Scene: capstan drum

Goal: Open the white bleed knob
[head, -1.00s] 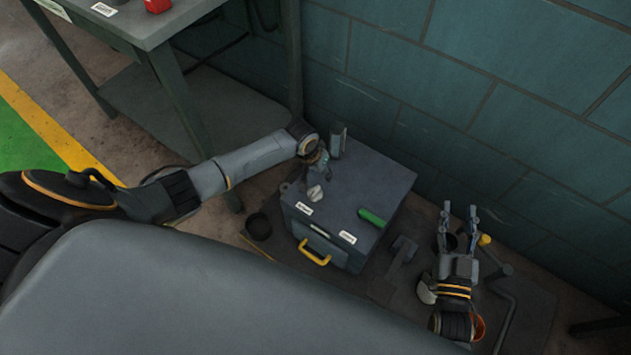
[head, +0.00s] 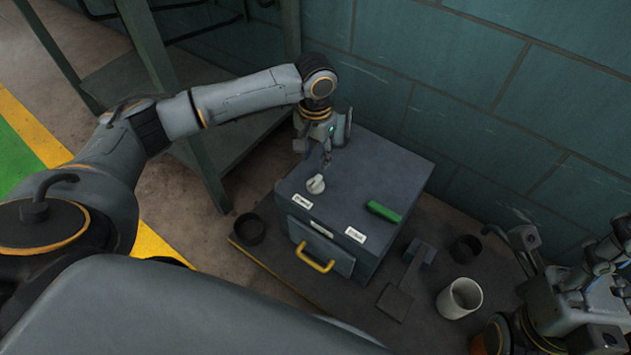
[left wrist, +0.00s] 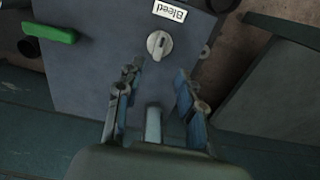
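The white bleed knob (head: 316,184) sits on top of a grey-blue box (head: 345,190), beside a small white label. In the left wrist view the knob (left wrist: 159,44) shows just beyond my fingertips, under a label reading "Bleed". My left gripper (head: 327,152) hangs over the back left of the box top, close behind the knob. In the left wrist view its two fingers (left wrist: 155,82) stand apart with nothing gripped between them. My right gripper (head: 535,245) is at the lower right of the head view, away from the box; its fingers are partly unclear.
A green handle (head: 384,211) lies on the box top, and a yellow pull (head: 315,258) is on its front drawer. A white cup (head: 460,298) and dark round cups (head: 249,229) stand around the box. A metal table (head: 205,130) stands to the left, a block wall behind.

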